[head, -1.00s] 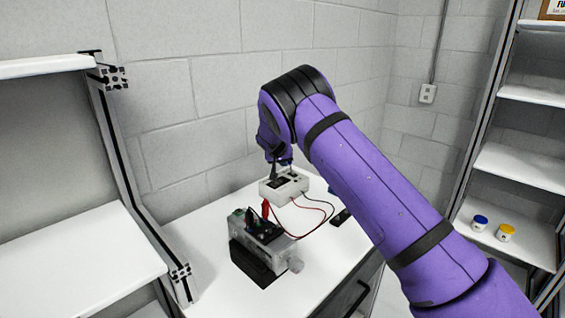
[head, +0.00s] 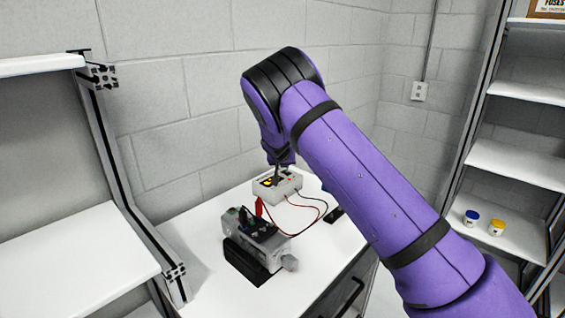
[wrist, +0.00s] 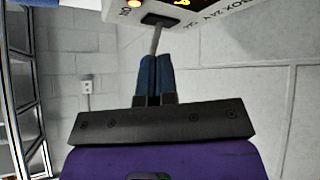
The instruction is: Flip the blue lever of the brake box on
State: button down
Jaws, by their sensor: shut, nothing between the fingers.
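The brake box (head: 284,188) is a small pale box on the white counter, near the wall. Yellow marks show on its top, and red and black wires come from it. In the wrist view its lettered face (wrist: 205,14) is at the top, with a glowing amber light (wrist: 134,3). A grey lever stem (wrist: 156,38) comes out of a dark slot there. My gripper (wrist: 155,60) is shut and empty, its dark blue fingertips at the stem's end; I cannot tell whether they touch. The fingers hide any blue lever tip. In the head view my gripper (head: 280,166) is just above the box.
A grey device (head: 262,245) in a black stand, wired to the box, is in front of it on the counter (head: 205,270). A small dark object (head: 335,215) lies right of the box. Shelves stand left and right; the right one holds two small jars (head: 484,222).

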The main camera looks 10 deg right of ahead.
jog(key=shift+r, duration=0.1)
jog(key=shift+r, duration=0.65)
jog(key=shift+w, duration=0.1)
